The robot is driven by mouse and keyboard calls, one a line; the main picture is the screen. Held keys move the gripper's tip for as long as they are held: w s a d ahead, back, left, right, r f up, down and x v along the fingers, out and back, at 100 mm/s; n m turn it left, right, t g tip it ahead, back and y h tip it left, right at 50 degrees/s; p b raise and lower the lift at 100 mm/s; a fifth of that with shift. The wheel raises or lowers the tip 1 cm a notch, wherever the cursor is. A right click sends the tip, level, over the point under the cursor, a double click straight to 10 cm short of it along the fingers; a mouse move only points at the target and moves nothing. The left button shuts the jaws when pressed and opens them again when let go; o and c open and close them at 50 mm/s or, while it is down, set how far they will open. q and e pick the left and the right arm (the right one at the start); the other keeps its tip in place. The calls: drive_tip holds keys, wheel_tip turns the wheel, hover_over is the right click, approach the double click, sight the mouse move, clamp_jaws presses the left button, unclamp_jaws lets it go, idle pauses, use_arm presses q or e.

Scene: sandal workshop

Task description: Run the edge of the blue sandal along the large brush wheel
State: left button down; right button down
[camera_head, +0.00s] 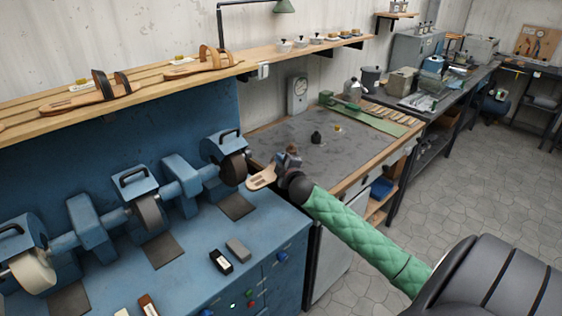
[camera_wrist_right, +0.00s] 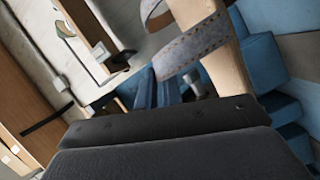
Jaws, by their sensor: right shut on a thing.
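The blue sandal (camera_head: 261,179) is in my right gripper (camera_head: 284,174), its pale tan sole pointing left and its grey-blue strap raised. In the right wrist view, the strap (camera_wrist_right: 190,48) and sole (camera_wrist_right: 229,70) show just beyond the dark gripper fingers. A dark brown wheel (camera_head: 234,169), which looks like the large brush wheel, sits at the right end of the blue machine. The sole's tip is close beside its lower right side; I cannot tell whether they touch. My left gripper is not in view.
The blue machine (camera_head: 215,235) also carries a grey-brown wheel (camera_head: 150,212) and a pale wheel (camera_head: 34,272). Small blocks (camera_head: 238,250) lie on its front top. A grey-topped workbench (camera_head: 290,140) stands behind the gripper. A wooden shelf (camera_head: 150,90) with sandals runs above.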

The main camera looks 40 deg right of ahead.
drive_tip(key=shift+w+r, duration=0.15)
drive_tip(key=shift+w, duration=0.25)
idle(0.8)
drive_tip(key=shift+s+a+r+p, duration=0.1)
drive_tip(key=shift+a+p, duration=0.2)
drive_tip(key=shift+a, duration=0.35)
idle(0.6)
drive_tip(key=shift+s+a+p, duration=0.2)
drive_tip(key=shift+a, duration=0.95)
drive_tip(key=shift+s+a+p, duration=0.2)
drive_tip(key=shift+a+p, duration=0.05)
drive_tip(key=shift+a, duration=0.85)
drive_tip(key=shift+s+a+p, duration=0.2)
drive_tip(key=shift+a, duration=0.95)
idle(2.1)
